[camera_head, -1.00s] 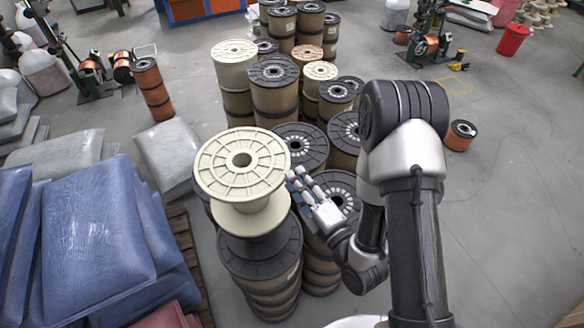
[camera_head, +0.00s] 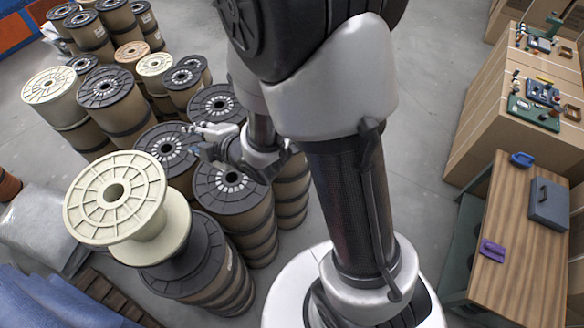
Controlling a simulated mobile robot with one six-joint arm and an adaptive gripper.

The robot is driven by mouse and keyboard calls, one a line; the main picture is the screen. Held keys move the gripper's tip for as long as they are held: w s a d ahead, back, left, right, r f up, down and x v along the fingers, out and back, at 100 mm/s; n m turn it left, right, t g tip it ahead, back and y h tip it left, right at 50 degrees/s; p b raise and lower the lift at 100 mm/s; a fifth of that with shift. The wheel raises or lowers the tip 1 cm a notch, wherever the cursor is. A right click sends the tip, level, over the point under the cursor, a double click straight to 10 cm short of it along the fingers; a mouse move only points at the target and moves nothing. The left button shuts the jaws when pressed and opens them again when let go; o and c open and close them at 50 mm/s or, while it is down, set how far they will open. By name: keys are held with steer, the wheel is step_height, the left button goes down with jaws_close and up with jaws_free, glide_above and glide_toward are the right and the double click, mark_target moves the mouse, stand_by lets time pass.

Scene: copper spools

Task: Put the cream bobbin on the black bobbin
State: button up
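The cream bobbin (camera_head: 110,196) is a wide, pale spool with a spoked top flange and a round centre hole. It appears to sit upright on top of a stack with a black bobbin (camera_head: 207,243) beneath it, whose dark flange shows at the right and below. The contact between them is partly hidden by the cream bobbin itself. My gripper (camera_head: 204,137) is up and to the right of the cream bobbin, clear of it, above the other dark-topped spools. Its fingers look spread and empty.
Stacks of black-flanged spools (camera_head: 231,190) stand under and around my gripper. Another cream-topped spool (camera_head: 50,86) is at the upper left. A wooden table (camera_head: 518,250) with a grey case (camera_head: 549,204) is at the right. The grey floor between is clear.

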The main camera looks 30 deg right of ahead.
steer(key=s+d+r+m+g+h, duration=0.3)
steer(key=s+d+r+m+h, duration=0.2)
steer(key=s+d+r+m, duration=0.4)
steer(key=s+d+r+m+g, duration=0.1)
steer(key=s+r+m+g, duration=0.1)
steer(key=s+m, duration=0.3)
steer(key=s+d+r+m+g, duration=0.1)
steer(key=s+m, duration=0.3)
steer(key=s, duration=0.8)
steer(key=shift+r+m+g, duration=0.4)
steer(key=shift+r, duration=0.45)
step_height(320, 180, down, 30)
steer(key=b, duration=2.9)
steer(key=shift+r+b, duration=0.15)
steer(key=shift+b, duration=0.2)
